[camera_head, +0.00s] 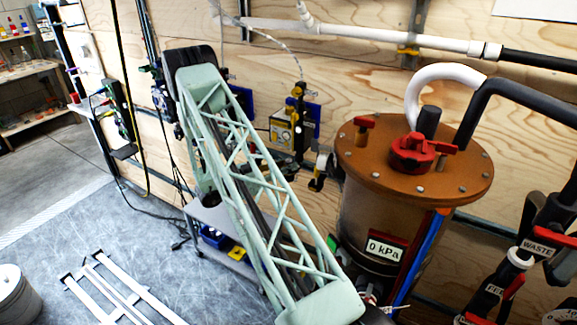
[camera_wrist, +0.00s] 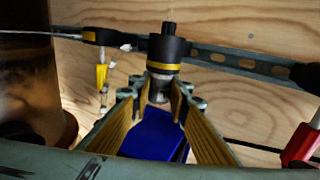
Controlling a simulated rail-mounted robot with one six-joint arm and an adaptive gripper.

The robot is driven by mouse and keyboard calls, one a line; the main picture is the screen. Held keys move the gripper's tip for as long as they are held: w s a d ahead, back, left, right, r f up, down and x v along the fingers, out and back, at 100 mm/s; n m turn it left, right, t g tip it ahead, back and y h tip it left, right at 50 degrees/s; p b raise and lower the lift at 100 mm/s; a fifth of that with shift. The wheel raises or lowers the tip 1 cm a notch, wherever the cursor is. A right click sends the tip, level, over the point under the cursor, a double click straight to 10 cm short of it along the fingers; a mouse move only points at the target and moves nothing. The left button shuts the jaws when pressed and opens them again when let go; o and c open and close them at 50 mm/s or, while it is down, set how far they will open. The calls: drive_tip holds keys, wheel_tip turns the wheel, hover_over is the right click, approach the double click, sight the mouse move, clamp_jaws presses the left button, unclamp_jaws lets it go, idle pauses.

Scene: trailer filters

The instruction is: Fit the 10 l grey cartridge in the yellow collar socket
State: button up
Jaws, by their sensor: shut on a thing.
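In the wrist view my gripper (camera_wrist: 160,98) has its two ridged yellow fingers on either side of a small grey cylinder, which I take to be the grey cartridge (camera_wrist: 158,86). Directly above it is a black socket (camera_wrist: 165,46) with a yellow collar (camera_wrist: 163,67). The cartridge's top meets or lies just under the collar; I cannot tell whether it is inside. Its lower part is hidden by the fingers, and no size marking is legible. In the head view my green lattice arm crosses the middle, and my gripper cannot be made out there.
A brown-lidded vessel (camera_head: 415,170) with a red valve stands right of my arm. A blue object (camera_wrist: 155,135) shows between my fingers. A perforated rail (camera_wrist: 225,58) runs along the plywood wall. Labelled pipes (camera_head: 535,247) stand at the right. Floor at left is partly clear.

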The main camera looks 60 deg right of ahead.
drive_tip(key=shift+f, duration=0.5)
idle(0.9)
drive_tip(key=o, duration=0.9)
drive_tip(key=shift+a, duration=0.15)
drive_tip(key=shift+v, duration=5.9)
